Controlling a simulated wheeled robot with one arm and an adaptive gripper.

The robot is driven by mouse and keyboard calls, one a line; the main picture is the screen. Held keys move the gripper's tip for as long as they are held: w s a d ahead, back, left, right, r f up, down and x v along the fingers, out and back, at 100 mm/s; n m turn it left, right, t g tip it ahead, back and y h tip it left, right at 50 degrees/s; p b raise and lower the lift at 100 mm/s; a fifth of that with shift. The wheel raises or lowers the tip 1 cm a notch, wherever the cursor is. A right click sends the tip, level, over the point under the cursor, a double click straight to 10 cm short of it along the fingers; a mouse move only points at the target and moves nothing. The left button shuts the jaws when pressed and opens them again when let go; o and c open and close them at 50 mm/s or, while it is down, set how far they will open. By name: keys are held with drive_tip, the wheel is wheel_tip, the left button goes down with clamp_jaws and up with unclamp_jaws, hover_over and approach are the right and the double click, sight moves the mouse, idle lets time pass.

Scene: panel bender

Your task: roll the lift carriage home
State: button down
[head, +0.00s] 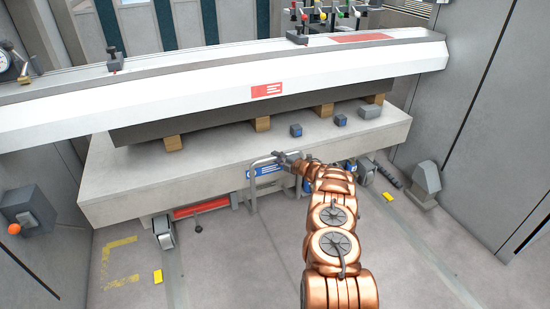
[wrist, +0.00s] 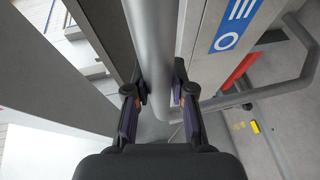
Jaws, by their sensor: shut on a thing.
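The lift carriage (head: 150,185) is a wide, pale grey platform on wheels under the machine's long white beam. A grey tubular handle (head: 252,185) with a blue label stands at its front edge. My gripper (head: 287,158) is at the right part of this handle. In the wrist view, my gripper (wrist: 160,85) has one finger on each side of the grey handle tube (wrist: 150,50) and is shut on it. The blue label (wrist: 237,22) shows beside the tube. A front wheel (head: 164,232) rests on the floor at left; another wheel (head: 365,170) is partly hidden at right.
Wooden blocks (head: 262,124) and small blue-grey blocks (head: 296,130) sit on the carriage under the white beam (head: 200,88). Yellow floor marks (head: 120,262) lie at front left. A grey floor stop (head: 427,182) stands at right. Grey cabinet walls flank both sides. The front floor is open.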

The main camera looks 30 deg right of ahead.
drive_tip(key=shift+w+d+r, duration=0.1)
drive_tip(key=shift+w+d, duration=0.15)
drive_tip(key=shift+d, duration=0.05)
drive_tip(key=c, duration=1.5)
unclamp_jaws()
drive_tip(key=shift+w, duration=0.1)
drive_tip(key=o, duration=0.5)
drive_tip(key=shift+a, duration=0.2)
drive_tip(key=shift+v, duration=6)
